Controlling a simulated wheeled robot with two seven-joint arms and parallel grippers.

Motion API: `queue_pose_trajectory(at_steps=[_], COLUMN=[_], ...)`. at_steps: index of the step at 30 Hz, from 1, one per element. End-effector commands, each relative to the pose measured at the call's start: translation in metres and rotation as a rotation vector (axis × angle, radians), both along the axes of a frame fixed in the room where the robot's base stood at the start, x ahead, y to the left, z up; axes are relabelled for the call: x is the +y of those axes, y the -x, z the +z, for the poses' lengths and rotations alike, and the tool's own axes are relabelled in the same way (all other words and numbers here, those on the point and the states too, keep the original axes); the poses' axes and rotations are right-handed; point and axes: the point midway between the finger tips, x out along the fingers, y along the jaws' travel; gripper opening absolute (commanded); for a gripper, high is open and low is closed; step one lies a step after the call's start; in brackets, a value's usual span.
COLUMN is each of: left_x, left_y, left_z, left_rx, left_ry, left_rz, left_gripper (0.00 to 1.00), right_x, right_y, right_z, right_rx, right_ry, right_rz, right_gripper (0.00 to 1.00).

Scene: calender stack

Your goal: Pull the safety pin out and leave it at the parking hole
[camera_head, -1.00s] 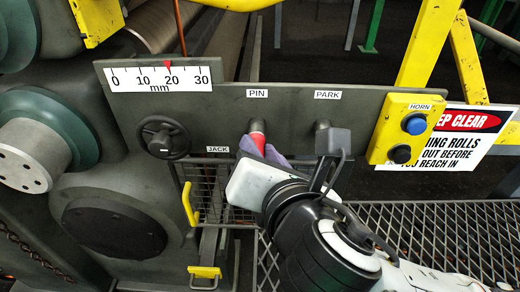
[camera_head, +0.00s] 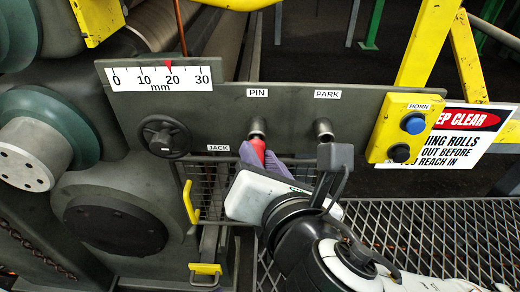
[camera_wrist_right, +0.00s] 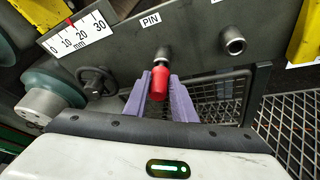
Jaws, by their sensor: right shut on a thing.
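The safety pin's red handle (camera_head: 259,148) is just below and in front of the metal socket under the PIN label (camera_head: 257,128). In the right wrist view the red handle (camera_wrist_right: 159,84) sits between my right gripper's two purple fingers (camera_wrist_right: 160,92), which are shut on it. My right gripper (camera_head: 264,160) also shows in the head view, its fingers partly hiding the handle. I cannot tell whether the pin's shank is still inside the PIN socket (camera_wrist_right: 163,55). The parking hole (camera_head: 323,130), an empty metal socket under the PARK label, is to the right. My left gripper is not in view.
A black handwheel (camera_head: 165,137) is left of the PIN socket. A yellow horn box (camera_head: 403,128) with two buttons is right of PARK. A wire basket (camera_head: 215,185) with a yellow handle hangs below the plate. Grating (camera_head: 420,225) lies at lower right.

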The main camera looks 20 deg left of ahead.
Motion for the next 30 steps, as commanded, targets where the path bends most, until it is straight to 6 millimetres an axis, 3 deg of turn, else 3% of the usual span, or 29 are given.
queue_pose_trajectory(at_steps=[30], left_x=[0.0], left_y=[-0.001], left_z=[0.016], left_rx=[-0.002], left_ry=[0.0], left_rz=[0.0], left_gripper=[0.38], right_x=[-0.011], right_y=[0.039], right_z=[0.001], right_rx=[0.001], right_ry=[0.0], right_rz=[0.001], right_gripper=[0.0])
